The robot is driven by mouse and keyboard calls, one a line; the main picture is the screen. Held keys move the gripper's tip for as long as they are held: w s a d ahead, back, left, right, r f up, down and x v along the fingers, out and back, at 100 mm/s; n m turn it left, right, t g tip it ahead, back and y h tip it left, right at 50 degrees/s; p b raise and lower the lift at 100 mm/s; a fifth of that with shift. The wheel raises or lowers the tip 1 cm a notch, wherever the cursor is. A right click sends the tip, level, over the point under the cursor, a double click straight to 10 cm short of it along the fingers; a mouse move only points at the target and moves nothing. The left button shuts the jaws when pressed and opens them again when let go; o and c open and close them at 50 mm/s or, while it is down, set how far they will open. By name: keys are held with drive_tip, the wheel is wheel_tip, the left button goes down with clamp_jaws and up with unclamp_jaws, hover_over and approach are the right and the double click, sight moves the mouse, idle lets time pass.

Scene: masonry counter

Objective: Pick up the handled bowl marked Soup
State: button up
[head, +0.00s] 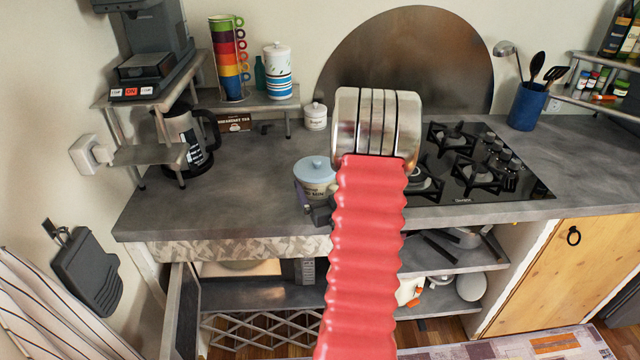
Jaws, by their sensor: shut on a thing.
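A small cream handled bowl (322,188) with a pale blue lid stands at the front of the grey counter, left of the stove. Some dark lettering shows on its side, but it is too small to read. My gripper (310,204) is at the bowl's near left side, shut on the bowl. My red arm and its metal joint hide the bowl's right side and much of the gripper. I cannot tell exactly which part of the bowl the jaws hold.
A small white lidded jar (316,117) stands behind the bowl. The gas stove (475,165) is to the right, with a blue utensil pot (527,106) beyond. A coffee pot (188,140) and shelf with stacked cups (228,60) stand left. The counter's left front is clear.

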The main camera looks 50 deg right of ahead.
drive_tip(key=c, duration=0.6)
drive_tip(key=shift+r, duration=0.15)
drive_tip(key=shift+r, duration=4.9)
